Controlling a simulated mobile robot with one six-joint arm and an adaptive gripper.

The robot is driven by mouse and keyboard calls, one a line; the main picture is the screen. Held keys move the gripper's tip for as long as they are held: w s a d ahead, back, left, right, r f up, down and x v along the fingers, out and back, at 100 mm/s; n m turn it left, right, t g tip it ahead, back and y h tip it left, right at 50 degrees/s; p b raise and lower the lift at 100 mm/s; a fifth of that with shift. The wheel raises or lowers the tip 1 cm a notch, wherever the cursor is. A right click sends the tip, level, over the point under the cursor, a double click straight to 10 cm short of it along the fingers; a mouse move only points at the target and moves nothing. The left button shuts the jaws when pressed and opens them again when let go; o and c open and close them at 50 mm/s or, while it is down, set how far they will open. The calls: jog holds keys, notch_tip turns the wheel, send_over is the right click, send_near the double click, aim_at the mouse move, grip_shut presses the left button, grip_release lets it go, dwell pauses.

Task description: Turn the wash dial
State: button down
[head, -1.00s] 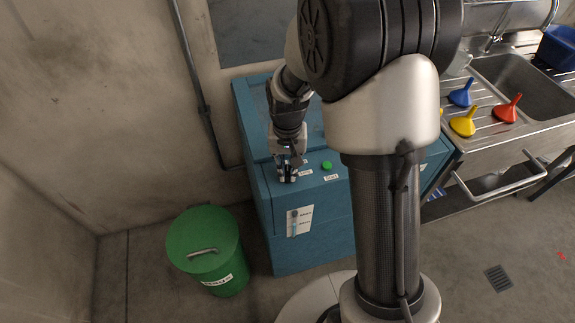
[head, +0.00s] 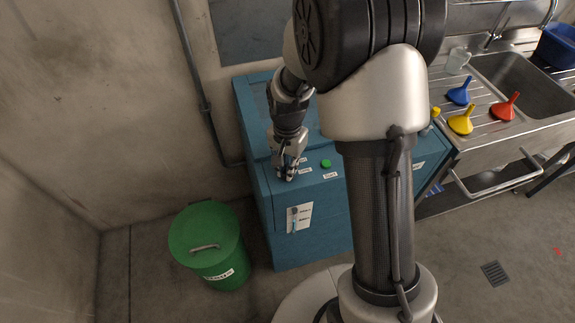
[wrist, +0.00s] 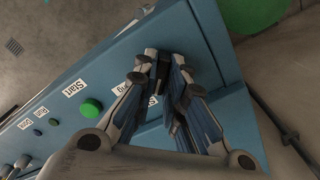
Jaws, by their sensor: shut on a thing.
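My gripper (head: 286,172) points down at the top panel of the blue machine (head: 265,190), near its left front corner. In the wrist view, the fingers of my gripper (wrist: 163,78) are shut on a small dark dial (wrist: 154,88). The fingers hide most of the dial, so its setting cannot be read. A white label beside the dial is partly covered by a finger.
A green lidded bin (head: 205,240) stands on the floor left of the machine. A wall pipe (head: 190,80) runs behind.

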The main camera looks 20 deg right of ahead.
jog(key=c, duration=1.6)
grip_release()
jog(key=shift+c, duration=0.2)
notch_tip(320, 180, up, 12)
